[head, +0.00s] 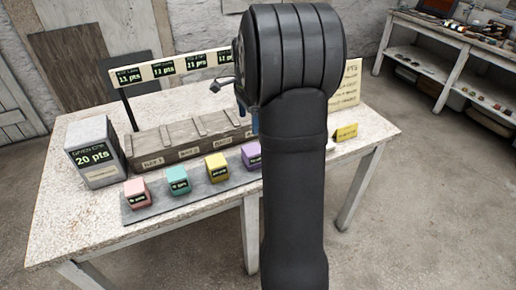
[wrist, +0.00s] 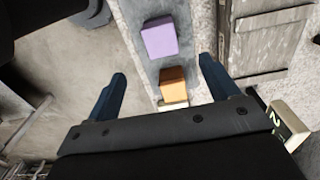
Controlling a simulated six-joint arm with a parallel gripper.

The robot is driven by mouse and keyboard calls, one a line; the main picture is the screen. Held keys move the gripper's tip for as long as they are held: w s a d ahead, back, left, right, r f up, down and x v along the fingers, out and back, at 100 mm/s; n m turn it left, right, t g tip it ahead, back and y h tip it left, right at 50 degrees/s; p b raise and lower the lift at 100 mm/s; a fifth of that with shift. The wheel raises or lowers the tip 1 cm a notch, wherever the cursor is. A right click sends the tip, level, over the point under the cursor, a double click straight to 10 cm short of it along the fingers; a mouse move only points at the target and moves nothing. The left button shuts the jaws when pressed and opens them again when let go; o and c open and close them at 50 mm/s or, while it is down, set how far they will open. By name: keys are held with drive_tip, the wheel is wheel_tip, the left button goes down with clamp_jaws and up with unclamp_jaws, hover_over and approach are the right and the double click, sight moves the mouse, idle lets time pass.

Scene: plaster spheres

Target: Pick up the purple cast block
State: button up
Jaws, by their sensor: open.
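The purple cast block (head: 251,155) sits on a grey slab near the front of the table, at the right end of the visible row and partly hidden by my arm. In the wrist view the purple block (wrist: 160,38) lies on the slab, beyond my fingertips and between their lines. My gripper (wrist: 158,80) is open and empty, one blue finger on each side of the view. An orange block (wrist: 173,82) is nearer, between the fingers in the picture. In the head view the gripper is mostly hidden behind my arm.
Pink (head: 137,193), teal (head: 178,180) and yellow (head: 216,167) blocks stand left of the purple one on the slab (head: 160,207). Behind them is a wooden crate (head: 185,142). A grey box (head: 95,152) marked 20 pts stands at the left.

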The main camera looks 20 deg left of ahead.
wheel_tip(320, 180, down, 12)
drive_tip(key=shift+r, duration=0.1)
drive_tip(key=shift+w+d+f, duration=0.15)
drive_tip(key=shift+d+f, duration=0.05)
drive_tip(key=shift+f, duration=1.1)
drive_tip(key=shift+w+d+f, duration=0.1)
drive_tip(key=shift+d+f, duration=0.05)
drive_tip(key=shift+f, duration=1.15)
drive_tip(key=c, duration=1.3)
drive_tip(key=shift+r, duration=0.1)
